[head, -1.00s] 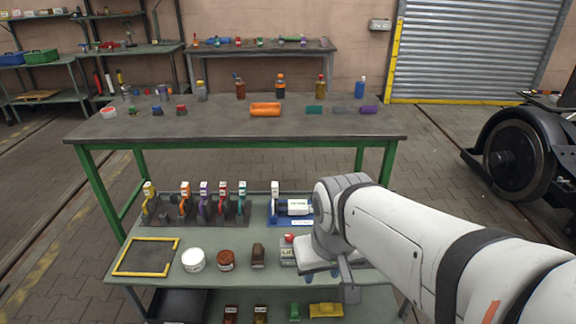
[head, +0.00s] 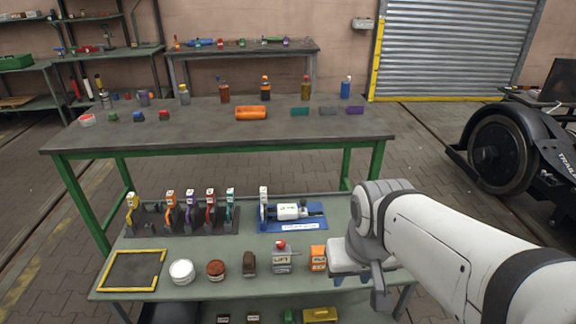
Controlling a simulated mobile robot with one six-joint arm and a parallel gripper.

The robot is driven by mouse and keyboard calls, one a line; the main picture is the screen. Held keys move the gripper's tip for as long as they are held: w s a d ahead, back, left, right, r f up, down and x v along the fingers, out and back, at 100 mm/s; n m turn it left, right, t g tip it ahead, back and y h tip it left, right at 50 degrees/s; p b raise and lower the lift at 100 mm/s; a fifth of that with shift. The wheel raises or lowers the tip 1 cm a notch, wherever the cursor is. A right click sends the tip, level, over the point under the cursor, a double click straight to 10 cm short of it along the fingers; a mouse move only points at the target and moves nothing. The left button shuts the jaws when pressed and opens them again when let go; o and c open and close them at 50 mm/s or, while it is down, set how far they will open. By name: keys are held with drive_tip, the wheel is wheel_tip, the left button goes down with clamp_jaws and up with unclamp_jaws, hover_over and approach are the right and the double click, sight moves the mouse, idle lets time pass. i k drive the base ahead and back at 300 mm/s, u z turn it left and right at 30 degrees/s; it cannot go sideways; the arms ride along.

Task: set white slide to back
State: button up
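The white slide (head: 292,211) is a small white block on a blue base (head: 293,226) with a grey rod, on the lower green bench. A white upright handle piece (head: 263,196) stands at the left end of the blue base. My gripper (head: 376,285) is at the right end of the bench, right of and nearer than the slide, apart from it. My wrist hides most of its fingers, and I cannot tell whether it is open.
Left of the blue base is a dark rack of coloured levers (head: 181,219). In front stand a grey box with a red button (head: 282,259), an orange box (head: 318,258), round tins (head: 182,271) and a yellow-framed tray (head: 132,270). A higher table (head: 220,133) stands behind.

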sight(289, 211)
drive_tip(key=u, duration=0.05)
drive_tip(key=i, duration=0.95)
drive_tip(key=z, duration=0.05)
